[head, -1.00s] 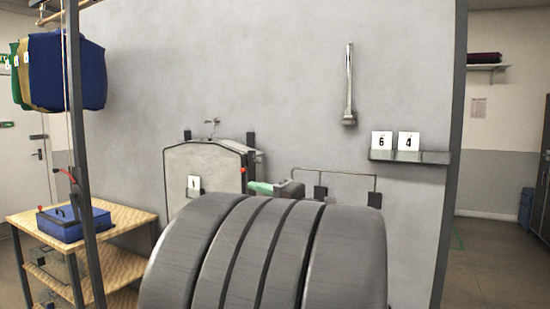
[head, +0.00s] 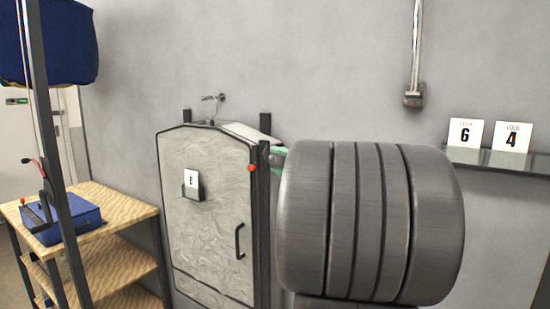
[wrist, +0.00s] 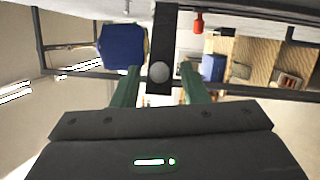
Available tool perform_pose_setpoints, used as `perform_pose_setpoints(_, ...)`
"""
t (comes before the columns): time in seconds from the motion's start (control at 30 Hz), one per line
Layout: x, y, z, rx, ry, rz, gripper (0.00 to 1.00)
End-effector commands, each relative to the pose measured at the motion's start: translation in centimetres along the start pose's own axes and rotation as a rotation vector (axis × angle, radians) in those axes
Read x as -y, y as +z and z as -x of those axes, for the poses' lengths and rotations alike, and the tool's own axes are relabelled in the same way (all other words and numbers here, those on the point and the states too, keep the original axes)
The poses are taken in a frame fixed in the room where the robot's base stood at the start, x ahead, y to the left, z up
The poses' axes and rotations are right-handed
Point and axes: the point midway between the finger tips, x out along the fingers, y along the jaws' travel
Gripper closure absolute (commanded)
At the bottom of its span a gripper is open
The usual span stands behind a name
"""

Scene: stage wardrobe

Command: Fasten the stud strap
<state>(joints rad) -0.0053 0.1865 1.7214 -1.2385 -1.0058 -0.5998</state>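In the wrist view, which looks upside down, a dark upright strip (wrist: 164,25) bears a round grey stud (wrist: 158,72) near its end; it looks like the stud strap. My gripper's green fingers (wrist: 161,84) stand apart on either side of the strip's end, with small gaps showing. I cannot tell whether they reach past it. In the head view, the strip seems to be the dark upright (head: 265,124) at the right edge of a grey garment cabinet (head: 215,230). A green finger (head: 278,160) shows beside it; my arm hides the rest of the gripper.
A red ball (head: 251,168) sits on the cabinet's right edge, above a dark handle (head: 239,241). Left are a dark post (head: 50,150), a wooden shelf unit (head: 115,221) with a blue box (head: 62,221), and a hanging blue bag (head: 62,42). Cards stand on a wall ledge (head: 500,160).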

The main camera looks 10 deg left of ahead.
Motion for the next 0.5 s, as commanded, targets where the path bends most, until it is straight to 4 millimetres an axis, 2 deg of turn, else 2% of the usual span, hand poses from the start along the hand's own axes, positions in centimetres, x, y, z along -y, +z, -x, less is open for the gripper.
perform_pose_setpoints(0.03, 0.0, -0.1, -0.8, -0.003, -0.001, -0.001, 0.60)
perform_pose_setpoints(0.2, 0.0, 0.0, -2.2, -0.001, -0.001, -0.001, 0.60)
perform_pose_setpoints(0.5, 0.0, 0.0, -2.6, 0.000, 0.000, 0.000, 0.60)
